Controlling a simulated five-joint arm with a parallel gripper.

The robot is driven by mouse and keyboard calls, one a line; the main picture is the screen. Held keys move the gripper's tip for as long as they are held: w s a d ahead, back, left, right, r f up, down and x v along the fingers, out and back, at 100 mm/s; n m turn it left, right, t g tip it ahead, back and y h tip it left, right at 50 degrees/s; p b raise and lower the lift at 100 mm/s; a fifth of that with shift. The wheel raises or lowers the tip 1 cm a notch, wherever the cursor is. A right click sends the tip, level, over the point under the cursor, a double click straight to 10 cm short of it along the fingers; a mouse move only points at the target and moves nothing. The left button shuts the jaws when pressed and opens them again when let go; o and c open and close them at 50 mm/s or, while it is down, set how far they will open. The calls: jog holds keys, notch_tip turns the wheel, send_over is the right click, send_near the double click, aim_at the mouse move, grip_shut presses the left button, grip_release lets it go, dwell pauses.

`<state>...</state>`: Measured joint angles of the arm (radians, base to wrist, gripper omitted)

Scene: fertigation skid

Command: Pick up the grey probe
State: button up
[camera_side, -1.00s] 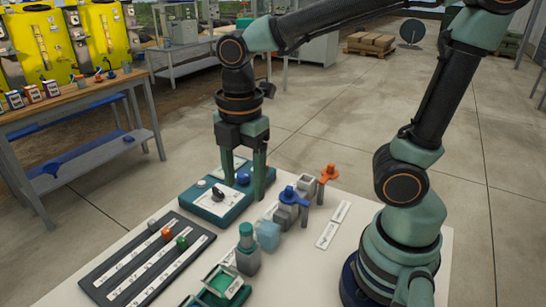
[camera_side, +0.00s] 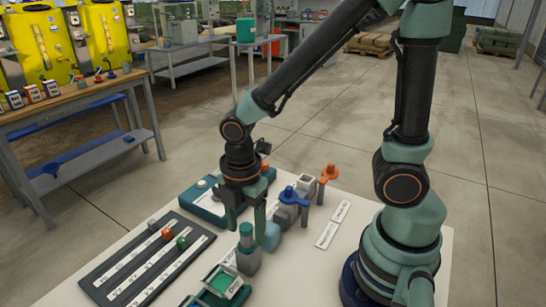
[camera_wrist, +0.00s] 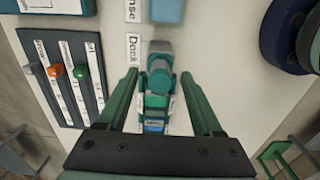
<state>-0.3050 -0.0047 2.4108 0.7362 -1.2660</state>
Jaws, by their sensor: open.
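The grey probe (camera_side: 247,261) stands upright on the white table in the side view, a grey body under a teal cylindrical top. I cannot tell where the probe ends and its grey holder begins. In the wrist view it shows end-on as a grey and teal piece (camera_wrist: 159,62) beside the label "Dock". My gripper (camera_side: 250,222) points down just above and around the teal top. In the wrist view, my gripper (camera_wrist: 159,76) has its fingers spread to the left and right of the piece, with gaps on both sides. It holds nothing.
A light-blue block (camera_side: 271,236) stands close behind the probe. A green-framed tray (camera_side: 224,284) is in front. A dark board (camera_side: 150,262) with grey, orange and green knobs lies left. A teal box (camera_side: 204,203), blue valve (camera_side: 290,194) and orange valve (camera_side: 328,172) stand farther back.

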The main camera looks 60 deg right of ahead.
jog(key=shift+f, duration=0.5)
grip_shut()
jog(key=shift+r, duration=0.1)
